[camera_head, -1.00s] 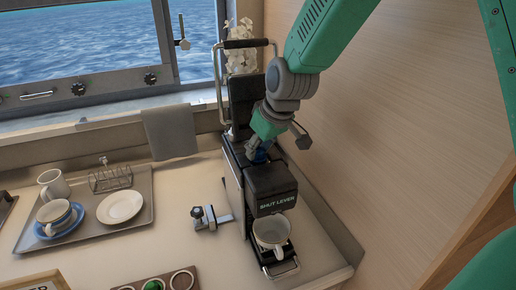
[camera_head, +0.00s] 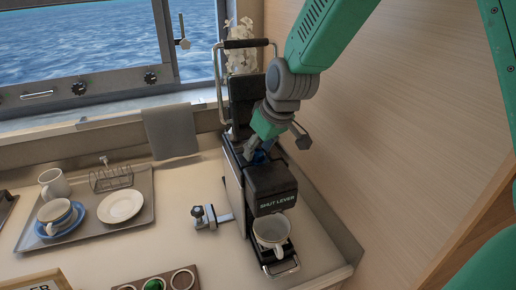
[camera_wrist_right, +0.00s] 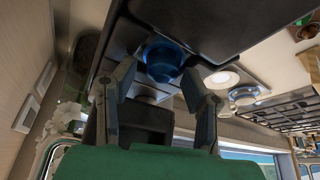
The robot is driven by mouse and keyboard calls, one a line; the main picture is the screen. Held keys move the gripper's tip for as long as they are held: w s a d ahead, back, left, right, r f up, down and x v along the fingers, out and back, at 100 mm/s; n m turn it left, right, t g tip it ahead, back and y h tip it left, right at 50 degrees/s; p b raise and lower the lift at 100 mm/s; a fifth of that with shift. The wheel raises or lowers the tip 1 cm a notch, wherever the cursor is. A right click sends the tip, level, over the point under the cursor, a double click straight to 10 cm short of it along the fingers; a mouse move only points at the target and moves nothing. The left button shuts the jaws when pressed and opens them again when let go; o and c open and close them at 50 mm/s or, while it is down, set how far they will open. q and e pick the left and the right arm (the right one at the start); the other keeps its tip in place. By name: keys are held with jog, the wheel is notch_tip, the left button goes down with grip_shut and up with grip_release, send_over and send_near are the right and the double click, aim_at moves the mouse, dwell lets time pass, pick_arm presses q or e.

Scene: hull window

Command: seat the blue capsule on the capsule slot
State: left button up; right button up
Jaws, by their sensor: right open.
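The blue capsule (camera_head: 262,156) is at the top of the black coffee machine (camera_head: 270,184), behind its front block marked "SHUT LEVER". My right gripper (camera_head: 264,148) is just above it and partly hides it in the head view. In the right wrist view the blue capsule (camera_wrist_right: 163,60) is beyond the tips of the open right gripper (camera_wrist_right: 160,74), roughly centred between the two fingers, with gaps on both sides. The capsule slot is hidden, so I cannot tell how fully the capsule sits in it. My left gripper is not in view.
The machine's lever handle (camera_head: 247,43) stands raised behind my right gripper. A white cup (camera_head: 271,232) stands under the front block. A tray (camera_head: 146,207) with crockery is at left. The wooden wall (camera_head: 400,120) is close on the right.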

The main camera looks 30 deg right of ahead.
jog(key=shift+r, duration=0.1)
jog(key=shift+p+v, duration=0.55)
jog(key=shift+v, duration=0.3)
jog(key=shift+r, duration=0.2)
jog(key=shift+s+d+r, duration=0.1)
jog(key=shift+s+r, duration=0.2)
jog(key=shift+r, duration=0.15)
jog(key=shift+r, duration=0.1)
jog(key=o, duration=0.5)
jog(key=shift+o, duration=0.2)
